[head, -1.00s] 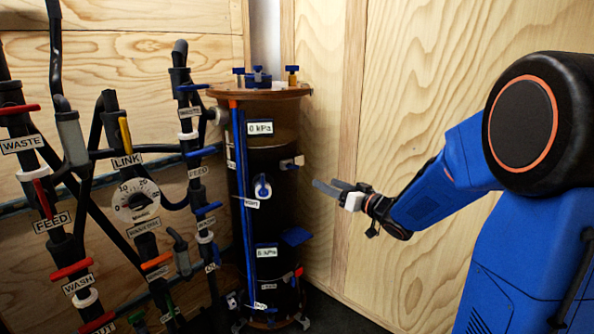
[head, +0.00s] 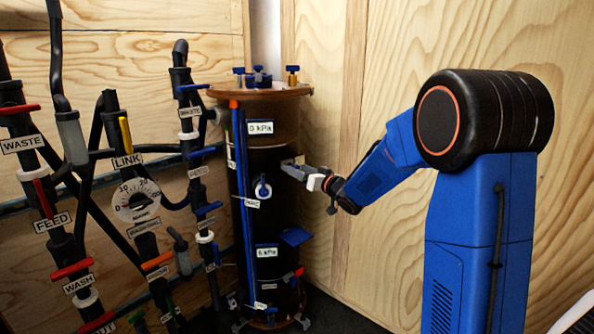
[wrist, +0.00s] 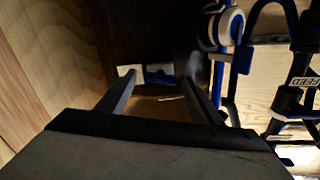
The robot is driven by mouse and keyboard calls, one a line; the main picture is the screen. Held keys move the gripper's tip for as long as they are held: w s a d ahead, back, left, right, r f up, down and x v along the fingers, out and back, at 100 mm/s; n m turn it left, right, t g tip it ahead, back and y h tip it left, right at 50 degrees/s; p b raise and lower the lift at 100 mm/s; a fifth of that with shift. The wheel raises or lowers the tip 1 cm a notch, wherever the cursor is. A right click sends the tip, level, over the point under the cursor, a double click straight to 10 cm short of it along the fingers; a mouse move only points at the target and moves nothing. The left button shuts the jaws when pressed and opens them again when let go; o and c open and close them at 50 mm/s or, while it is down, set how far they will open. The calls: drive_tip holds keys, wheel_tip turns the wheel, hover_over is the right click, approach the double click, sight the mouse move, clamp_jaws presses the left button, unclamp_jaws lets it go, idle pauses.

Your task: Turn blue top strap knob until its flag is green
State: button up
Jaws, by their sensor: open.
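A dark upright filter column (head: 262,225) with a brown lid stands in the middle of the head view. A small pale fitting (head: 298,159) sits on its upper right side, partly hidden by my gripper; I cannot tell whether it belongs to the top strap knob, and no green flag is clear there. My gripper (head: 290,171) is at the column's upper right side, fingers pointing left, open, with nothing seen held. In the wrist view my open gripper (wrist: 160,88) has a small white and blue piece (wrist: 157,74) beyond and between its fingertips. Contact cannot be told.
Blue-topped knobs (head: 258,76) stand on the lid (head: 225,92). A round blue and white fitting (head: 262,188) faces front on the column. A blue plate (head: 295,236) juts out lower right. Valves and pipes crowd the left. A wooden wall (head: 400,70) is close behind my arm.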

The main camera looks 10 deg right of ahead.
drive_tip(key=shift+w+a, duration=0.3)
drive_tip(key=shift+w, duration=0.2)
drive_tip(key=c, duration=1.1)
drive_tip(key=shift+o, duration=0.2)
drive_tip(key=shift+n, duration=0.3)
drive_tip(key=shift+n, duration=2.6)
drive_tip(key=o, duration=1.1)
drive_tip(key=shift+c, duration=0.2)
